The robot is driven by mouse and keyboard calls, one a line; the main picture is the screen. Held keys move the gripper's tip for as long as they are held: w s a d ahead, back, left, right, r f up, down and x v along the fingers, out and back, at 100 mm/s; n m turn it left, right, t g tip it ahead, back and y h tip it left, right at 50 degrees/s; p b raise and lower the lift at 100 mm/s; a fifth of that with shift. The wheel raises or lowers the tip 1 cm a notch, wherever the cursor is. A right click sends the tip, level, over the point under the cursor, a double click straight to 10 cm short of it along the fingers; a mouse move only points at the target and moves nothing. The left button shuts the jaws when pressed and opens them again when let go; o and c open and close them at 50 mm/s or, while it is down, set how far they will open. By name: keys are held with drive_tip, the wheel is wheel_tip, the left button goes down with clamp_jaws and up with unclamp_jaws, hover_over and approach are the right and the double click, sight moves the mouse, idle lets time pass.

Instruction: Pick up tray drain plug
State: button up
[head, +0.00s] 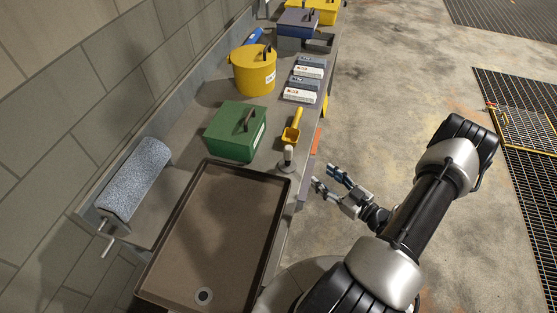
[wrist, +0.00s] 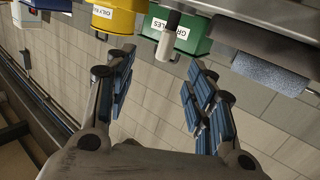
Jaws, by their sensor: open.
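A small upright piece with a pale grip on a dark round base, which looks like the tray drain plug (head: 288,154), stands on the bench by the far right corner of the brown tray (head: 276,224). It also shows in the wrist view (wrist: 167,45), near the top and beyond the fingertips. My gripper (head: 324,177) is open and empty. In the head view it is to the right of the plug, past the bench edge, and apart from it. The fingers also show in the wrist view (wrist: 158,62), spread wide. The tray has a round drain ring (head: 203,296) near its front.
A green granules box (head: 232,135), a yellow scoop (head: 292,134) and a yellow oily rags can (head: 253,72) stand behind the tray. Several small boxes (head: 303,85) lie farther back. A grey roll (head: 134,178) is at the wall. Open floor (head: 390,90) lies right of the bench.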

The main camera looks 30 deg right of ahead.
sight(291, 153)
drive_tip(key=shift+m+t, duration=0.3)
drive_tip(key=shift+t, duration=0.2)
drive_tip(key=w+a, duration=0.1)
drive_tip(key=w, duration=0.2)
drive_tip(key=w+a+b, duration=0.1)
drive_tip(key=w, duration=0.2)
drive_tip(key=w+a, duration=0.1)
drive_tip(key=w, duration=0.3)
drive_tip(key=shift+w+f+b, duration=0.1)
drive_tip(key=shift+b, duration=0.3)
drive_tip(key=w, duration=0.3)
drive_tip(key=w+b, duration=0.1)
drive_tip(key=w, duration=0.1)
drive_tip(key=shift+w+a+r, duration=0.25)
drive_tip(key=shift+a+r, duration=0.15)
drive_tip(key=shift+c, duration=0.5)
clamp_jaws()
